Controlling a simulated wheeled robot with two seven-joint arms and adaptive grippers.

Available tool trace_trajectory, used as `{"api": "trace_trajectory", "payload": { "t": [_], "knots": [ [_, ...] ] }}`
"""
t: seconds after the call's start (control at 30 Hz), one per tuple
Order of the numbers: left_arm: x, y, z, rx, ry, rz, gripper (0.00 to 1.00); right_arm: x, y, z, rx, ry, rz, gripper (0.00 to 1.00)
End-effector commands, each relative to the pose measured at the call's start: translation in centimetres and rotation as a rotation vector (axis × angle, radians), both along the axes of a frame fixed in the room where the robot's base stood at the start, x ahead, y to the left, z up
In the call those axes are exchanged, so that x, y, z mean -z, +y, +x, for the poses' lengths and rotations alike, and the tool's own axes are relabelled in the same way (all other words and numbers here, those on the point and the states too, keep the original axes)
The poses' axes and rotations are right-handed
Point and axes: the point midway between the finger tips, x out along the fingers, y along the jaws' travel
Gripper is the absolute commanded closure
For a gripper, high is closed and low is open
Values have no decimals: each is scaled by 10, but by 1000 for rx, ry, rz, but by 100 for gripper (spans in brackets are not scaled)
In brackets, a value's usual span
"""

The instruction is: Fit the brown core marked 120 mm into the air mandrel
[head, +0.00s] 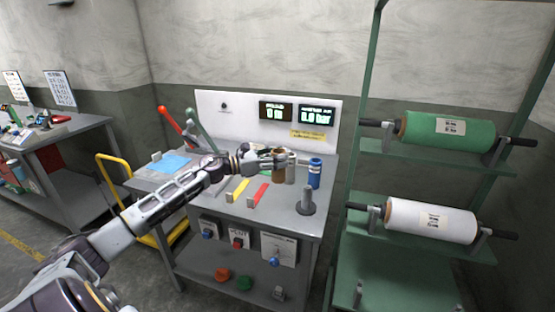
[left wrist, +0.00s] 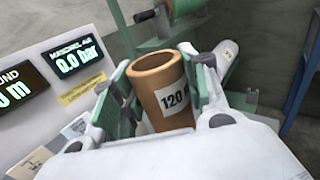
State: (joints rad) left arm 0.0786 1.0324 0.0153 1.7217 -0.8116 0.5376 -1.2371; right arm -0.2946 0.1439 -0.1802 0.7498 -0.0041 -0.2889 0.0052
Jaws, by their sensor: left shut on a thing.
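The brown core (left wrist: 172,102) marked 120 is an open-topped tube between the fingers of my left gripper (left wrist: 160,92) in the left wrist view. The fingers are shut on its two sides. In the head view the left gripper (head: 277,158) is at the back of the grey bench, and the brown core (head: 278,170) shows partly below it. A grey post on a round dark base (head: 305,203), seemingly the air mandrel, stands upright and empty at the bench's front right, apart from the core. My right gripper is not in view.
A grey cylinder (head: 291,169) and a blue core (head: 314,173) stand close to the right of the held core. A green rack (head: 372,174) with green and white rolls stands at right. Levers (head: 178,125) rise at the bench's left.

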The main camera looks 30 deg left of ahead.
Motion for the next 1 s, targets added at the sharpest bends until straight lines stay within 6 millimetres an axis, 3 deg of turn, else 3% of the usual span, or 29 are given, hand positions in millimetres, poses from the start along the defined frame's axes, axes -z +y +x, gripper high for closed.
{"api": "trace_trajectory", "payload": {
  "t": [0.4, 1.0],
  "knots": [
    [-46, -5, 4, 5, -1, 0, 79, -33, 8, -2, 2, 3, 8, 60],
    [-87, -39, 8, 47, -1, -2, 79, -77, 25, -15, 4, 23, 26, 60]
  ]
}}
